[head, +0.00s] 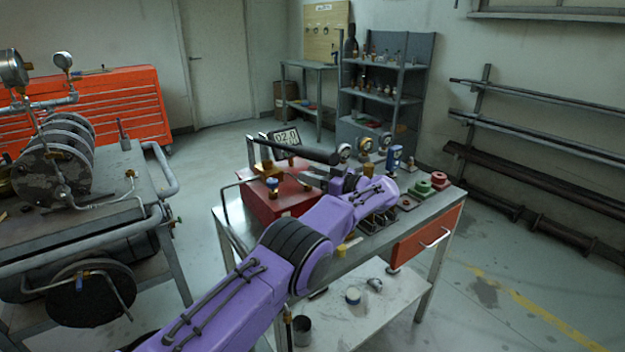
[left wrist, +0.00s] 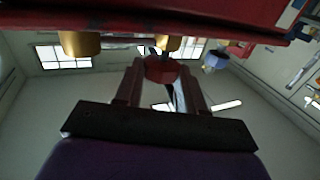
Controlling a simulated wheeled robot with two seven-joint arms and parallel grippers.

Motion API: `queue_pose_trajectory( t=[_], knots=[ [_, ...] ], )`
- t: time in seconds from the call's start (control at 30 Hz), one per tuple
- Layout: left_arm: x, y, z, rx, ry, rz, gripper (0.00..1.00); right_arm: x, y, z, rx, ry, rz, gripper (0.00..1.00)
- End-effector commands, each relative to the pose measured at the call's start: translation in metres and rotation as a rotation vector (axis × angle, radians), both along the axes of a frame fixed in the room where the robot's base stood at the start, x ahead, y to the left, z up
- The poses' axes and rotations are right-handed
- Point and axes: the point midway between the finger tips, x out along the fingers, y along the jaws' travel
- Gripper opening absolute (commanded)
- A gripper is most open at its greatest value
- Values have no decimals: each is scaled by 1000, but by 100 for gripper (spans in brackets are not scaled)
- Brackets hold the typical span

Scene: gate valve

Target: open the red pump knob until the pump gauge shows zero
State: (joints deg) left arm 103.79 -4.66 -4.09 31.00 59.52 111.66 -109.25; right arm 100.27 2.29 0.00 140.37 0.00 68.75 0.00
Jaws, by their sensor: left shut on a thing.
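The red pump (head: 262,204) sits on the left part of the metal workbench, with a long black handle (head: 308,151) over it. The pump gauge (head: 286,140) is a digital display behind it; it seems to read 02.0, but the digits are small. My left arm reaches across the bench and my left gripper (head: 318,177) is at the pump's right side. In the left wrist view, the two fingers of my left gripper (left wrist: 160,84) are shut on the red knob (left wrist: 160,68) below the red pump body (left wrist: 200,24). The knob is hidden in the head view. My right gripper is out of view.
Dial gauges (head: 345,152), a blue instrument (head: 394,158) and green and red flanges (head: 420,187) stand on the workbench (head: 372,240). A steel rig (head: 66,162) with round plates stands at left. Open floor lies at right.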

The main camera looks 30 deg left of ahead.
Motion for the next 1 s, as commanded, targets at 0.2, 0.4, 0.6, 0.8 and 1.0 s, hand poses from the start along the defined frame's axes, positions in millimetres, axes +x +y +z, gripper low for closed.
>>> queue_pose_trajectory(
  t=[0.2, 0.4, 0.6, 0.8, 1.0],
  knots=[
    [0, 0, 1, 3, -1, 9, 9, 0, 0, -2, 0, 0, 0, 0],
    [0, 0, 2, 4, -1, 9, 9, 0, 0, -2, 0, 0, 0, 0],
    [0, 0, 2, 4, -1, 9, 64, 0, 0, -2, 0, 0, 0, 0],
    [0, 0, 1, 3, -1, 9, 64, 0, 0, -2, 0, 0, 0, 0],
    [-4, -7, 6, 2, 2, 19, 64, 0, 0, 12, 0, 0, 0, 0]
  ],
)
